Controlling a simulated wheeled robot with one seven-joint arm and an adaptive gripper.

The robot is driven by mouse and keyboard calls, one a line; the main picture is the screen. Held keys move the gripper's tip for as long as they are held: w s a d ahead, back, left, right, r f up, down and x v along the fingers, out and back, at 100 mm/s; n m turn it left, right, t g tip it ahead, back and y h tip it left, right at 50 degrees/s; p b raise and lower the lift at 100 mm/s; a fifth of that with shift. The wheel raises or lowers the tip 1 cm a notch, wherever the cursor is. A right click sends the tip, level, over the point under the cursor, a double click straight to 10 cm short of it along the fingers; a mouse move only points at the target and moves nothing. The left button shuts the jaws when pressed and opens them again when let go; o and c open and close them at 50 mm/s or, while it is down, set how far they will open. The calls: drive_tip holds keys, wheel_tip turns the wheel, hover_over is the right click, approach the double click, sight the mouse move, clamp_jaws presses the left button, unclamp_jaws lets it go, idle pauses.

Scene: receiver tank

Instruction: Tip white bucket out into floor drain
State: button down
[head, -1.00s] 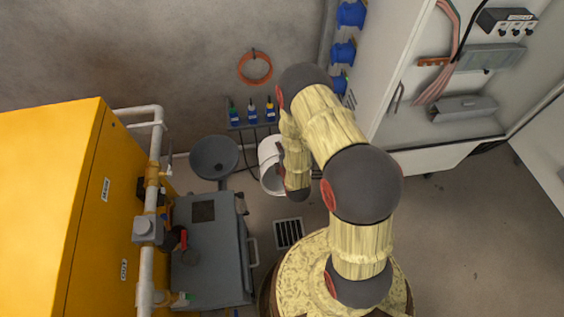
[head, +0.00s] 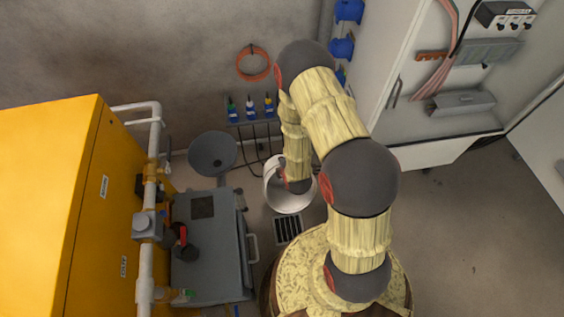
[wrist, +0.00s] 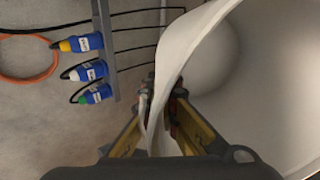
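The white bucket (head: 273,190) is held tilted, its mouth facing the front, just behind the floor drain (head: 288,231), a dark square grate. The bucket's near rim is close to the grate's back edge in the head view. In the wrist view, the two fingers of my gripper (wrist: 160,98) lie on either side of the wall of the bucket (wrist: 205,60), pinching its rim. The visible inside is pale, and I see no liquid or loose contents in it. My arm covers the bucket's right side in the head view, and the gripper is largely hidden there.
An open white cabinet (head: 440,127) is at right. Floor at lower right is clear.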

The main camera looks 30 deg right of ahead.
drive_tip(key=shift+w+d+r+g, duration=0.1)
drive_tip(key=shift+w+r+g, duration=0.25)
drive_tip(key=shift+w+g, duration=0.2)
drive_tip(key=shift+w+r+g+p, duration=0.3)
drive_tip(key=shift+w+g+p, duration=0.2)
drive_tip(key=shift+g+p, duration=0.1)
drive_tip(key=shift+w+d+r+g+y+p, duration=0.25)
drive_tip(key=shift+w+g+p, duration=0.35)
drive_tip(key=shift+p, duration=0.6)
drive_tip(key=shift+w+r+g+p, duration=0.1)
drive_tip(key=shift+w+g+p, duration=0.2)
drive_tip(key=shift+g+p, duration=0.5)
drive_tip(key=shift+w+g+y+p, duration=0.25)
drive_tip(key=shift+g+p, duration=0.3)
drive_tip(key=shift+p, duration=0.7)
drive_tip(key=shift+w+p, duration=0.15)
drive_tip(key=shift+p, duration=1.1)
drive_tip(key=p, duration=0.3)
drive_tip(key=shift+w+f+g+p, duration=0.2)
drive_tip(key=shift+g+p, duration=0.1)
drive_tip(key=shift+g, duration=0.1)
drive_tip(key=shift+f+p, duration=0.1)
drive_tip(key=shift+p, duration=1.05)
drive_tip(key=p, duration=0.2)
drive_tip(key=g+p, duration=0.1)
drive_tip(key=shift+w+d+f+p, duration=0.1)
drive_tip(key=shift+w+d+p, duration=0.05)
drive_tip(key=shift+w+p, duration=0.2)
